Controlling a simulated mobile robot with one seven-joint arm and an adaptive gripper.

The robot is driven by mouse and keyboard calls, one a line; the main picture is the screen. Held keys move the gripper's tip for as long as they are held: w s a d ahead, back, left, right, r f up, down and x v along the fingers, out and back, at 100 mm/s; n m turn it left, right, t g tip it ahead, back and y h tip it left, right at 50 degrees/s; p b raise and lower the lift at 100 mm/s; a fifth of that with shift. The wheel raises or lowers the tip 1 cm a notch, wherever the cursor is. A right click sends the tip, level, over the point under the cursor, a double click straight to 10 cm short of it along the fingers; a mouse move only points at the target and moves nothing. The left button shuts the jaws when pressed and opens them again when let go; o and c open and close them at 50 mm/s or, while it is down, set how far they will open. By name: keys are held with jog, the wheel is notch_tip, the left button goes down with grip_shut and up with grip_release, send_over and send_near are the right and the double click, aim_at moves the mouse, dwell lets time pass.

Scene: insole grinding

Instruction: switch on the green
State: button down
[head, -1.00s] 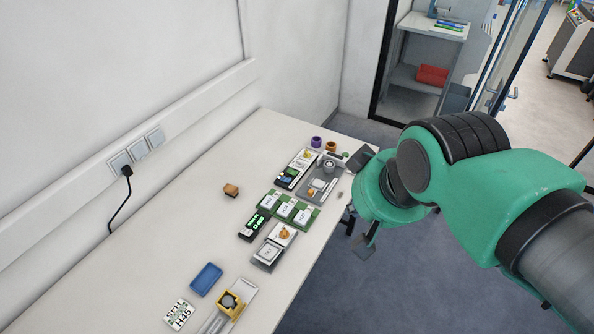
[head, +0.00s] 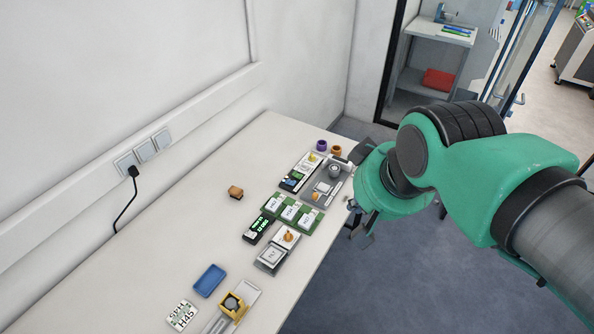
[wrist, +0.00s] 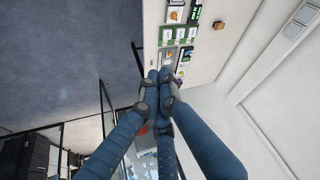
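A green board (head: 301,224) with three white labelled blocks in a row lies mid-table near its right edge. It also shows at the top of the wrist view (wrist: 172,43). A black block with green lettering (head: 257,230) lies just left of it. My gripper (wrist: 160,74) has blue fingers that come together at their tips, with nothing seen between them. In the head view it is mostly hidden behind my green wrist, at the table's right edge beyond the board. In the wrist view the fingertips are over or near the grey unit; I cannot tell whether they touch it.
A grey unit with a round knob (head: 333,171) stands beyond the board. Purple (head: 321,145) and orange (head: 336,150) rings lie behind. A white-grey unit with an orange knob (head: 288,235), a blue tray (head: 209,280) and a yellow holder (head: 240,308) are nearer. The left table is mostly clear.

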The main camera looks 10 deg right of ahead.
jog(key=w+r+m+g+p, duration=0.1)
jog(key=w+r+m+p, duration=0.1)
jog(key=w, duration=1.4)
jog(key=m+g+y+p, duration=0.1)
jog(key=m+g+p, duration=0.25)
jog(key=m, duration=0.35)
send_over(296, 173)
jog(key=s+d, duration=0.2)
notch_tip(296, 173, down, 33)
jog(key=shift+s+t+p, duration=0.15)
jog(key=shift+t+p, duration=0.1)
jog(key=shift+p, duration=0.15)
jog(key=f, duration=0.4)
jog(key=w+a+f, duration=0.1)
jog(key=f, duration=0.8)
jog(key=shift+w+a+f, duration=0.3)
jog(key=shift+a+f, duration=0.05)
jog(key=shift+a, duration=0.1)
